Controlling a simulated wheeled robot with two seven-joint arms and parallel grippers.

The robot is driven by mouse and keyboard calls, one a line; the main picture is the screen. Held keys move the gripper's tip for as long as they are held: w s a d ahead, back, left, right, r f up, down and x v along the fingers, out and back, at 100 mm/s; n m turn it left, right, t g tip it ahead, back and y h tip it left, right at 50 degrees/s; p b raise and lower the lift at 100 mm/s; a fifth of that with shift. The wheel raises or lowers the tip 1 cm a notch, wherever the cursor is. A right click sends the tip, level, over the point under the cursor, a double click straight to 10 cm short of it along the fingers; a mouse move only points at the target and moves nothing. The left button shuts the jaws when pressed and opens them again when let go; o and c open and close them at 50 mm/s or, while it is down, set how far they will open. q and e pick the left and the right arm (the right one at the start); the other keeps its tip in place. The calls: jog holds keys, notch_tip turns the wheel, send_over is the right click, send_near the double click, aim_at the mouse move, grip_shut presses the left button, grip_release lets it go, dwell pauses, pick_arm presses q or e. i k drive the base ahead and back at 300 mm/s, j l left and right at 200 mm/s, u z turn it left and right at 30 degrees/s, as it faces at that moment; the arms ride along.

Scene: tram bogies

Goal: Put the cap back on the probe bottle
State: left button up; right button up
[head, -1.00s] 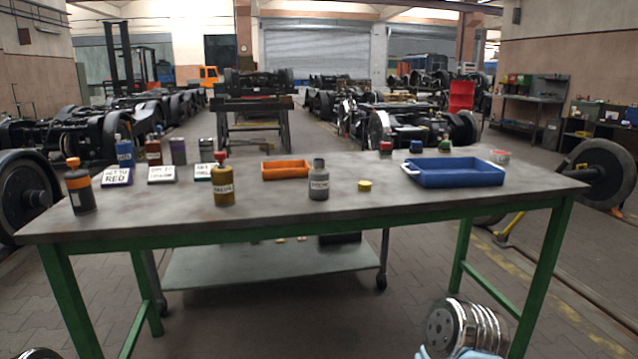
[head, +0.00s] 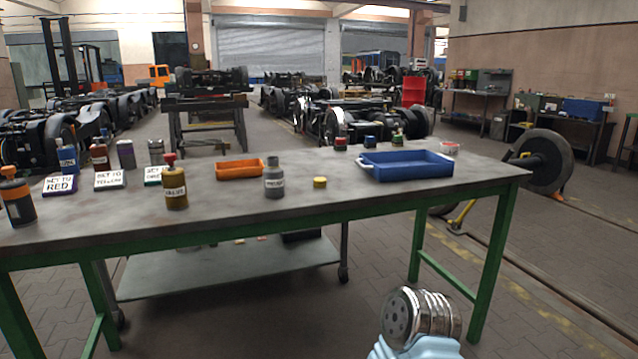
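A grey bottle (head: 274,182) with a white label stands upright near the middle of the table; its label is too blurred to read surely, so I cannot confirm it is the probe bottle. Its top is grey, and no coloured cap shows on it. A small round yellow cap-like piece (head: 320,183) lies on the table just right of it, apart from it. A mustard bottle (head: 175,190) with a red top and a label stands to the left. Neither of my grippers shows; only a silver and light blue part of my arm is at the bottom right.
The green-legged table (head: 340,207) carries an orange tray (head: 240,170), a blue tray (head: 405,170), several bottles and label signs, including a purple-edged one (head: 61,185), at the left. Small capped items stand behind the blue tray. The front strip of the tabletop is mostly clear.

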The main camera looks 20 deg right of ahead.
aim_at(273, 174)
jog(key=i+l+u, duration=0.1)
jog(key=l+u, duration=0.2)
jog(key=u, duration=0.15)
jog(key=i+l+u, duration=0.1)
jog(key=l+u, duration=0.2)
jog(key=u, duration=0.15)
